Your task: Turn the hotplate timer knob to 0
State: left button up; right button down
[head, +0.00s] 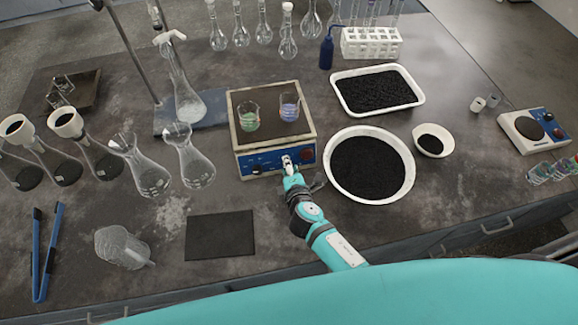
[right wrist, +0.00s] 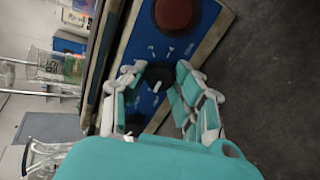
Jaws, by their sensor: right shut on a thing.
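The hotplate (head: 244,165) stands mid-bench with a brown top and a blue front panel. My right gripper (head: 289,166) is at the front panel, its arm coming from the lower right. In the right wrist view, my right gripper (right wrist: 157,88) has its fingers on both sides of a black knob (right wrist: 156,76) with a white pointer mark and is shut on it. White markings lie around the knob, too small to read. A larger red knob (right wrist: 174,12) is beside it on the panel. My left gripper is not in view.
Beakers with green (head: 248,118) and blue (head: 289,108) liquid stand on the hotplate. A round pan (head: 408,190) of black grains is close to its right. Glass flasks (head: 197,170) stand to its left. A dark mat (head: 220,250) lies in front.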

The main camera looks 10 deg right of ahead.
jog(key=shift+f, duration=0.1)
jog(key=c, duration=1)
grip_release()
jog(key=shift+s, duration=0.1)
jog(key=v, duration=1.2)
